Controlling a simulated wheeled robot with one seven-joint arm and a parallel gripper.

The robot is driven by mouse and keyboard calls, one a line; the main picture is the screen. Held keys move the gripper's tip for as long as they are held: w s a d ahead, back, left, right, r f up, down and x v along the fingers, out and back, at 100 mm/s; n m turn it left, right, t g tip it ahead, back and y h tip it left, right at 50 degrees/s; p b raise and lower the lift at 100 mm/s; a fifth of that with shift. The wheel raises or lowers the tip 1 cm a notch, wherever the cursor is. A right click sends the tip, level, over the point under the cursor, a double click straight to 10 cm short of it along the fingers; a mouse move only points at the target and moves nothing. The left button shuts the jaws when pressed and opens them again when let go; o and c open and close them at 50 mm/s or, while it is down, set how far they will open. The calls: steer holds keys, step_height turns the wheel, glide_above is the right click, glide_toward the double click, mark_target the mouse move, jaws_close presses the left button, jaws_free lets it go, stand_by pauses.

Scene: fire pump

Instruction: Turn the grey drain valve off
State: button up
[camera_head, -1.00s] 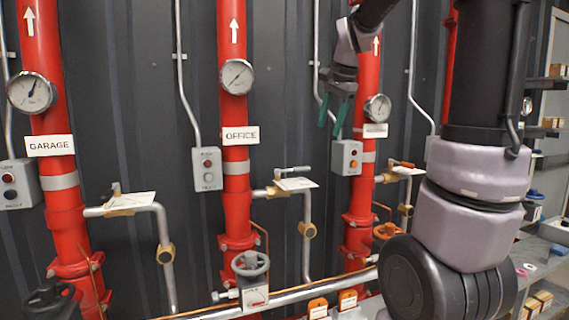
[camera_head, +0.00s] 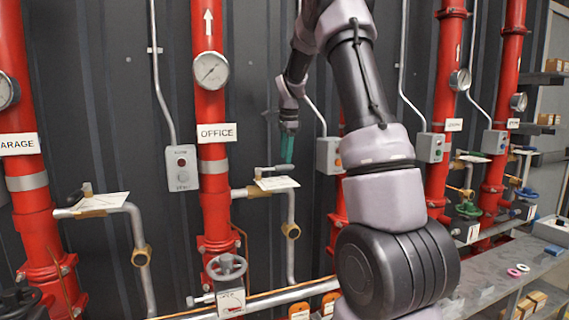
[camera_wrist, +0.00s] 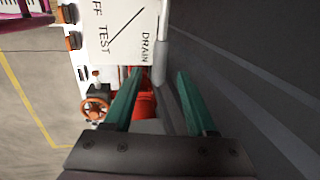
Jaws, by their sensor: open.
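The grey drain valve lever (camera_head: 277,168) is a short bar on the side branch of the red OFFICE pipe (camera_head: 212,110). It lies roughly level above a white label plate (camera_head: 277,184). My gripper (camera_head: 287,160) is open, its green fingers pointing down at the lever's right end. Whether they touch it, I cannot tell. In the wrist view, the open fingers (camera_wrist: 160,75) show nothing clearly held between them. The plate (camera_wrist: 118,30), marked TEST and DRAIN, is beyond them there.
A grey switch box (camera_head: 181,168) is left of the OFFICE pipe, and another (camera_head: 329,155) is right of my gripper. A grey handwheel (camera_head: 227,268) sits below. An orange handwheel (camera_wrist: 96,108) shows in the wrist view. My arm hides part of another red pipe.

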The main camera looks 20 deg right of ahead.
mark_target(276, 169)
steer(key=shift+w+f, duration=0.15)
steer(key=shift+f, duration=0.75)
steer(key=shift+w+f, duration=0.15)
steer(key=shift+f, duration=0.7)
jaws_close()
steer(key=shift+r, duration=0.1)
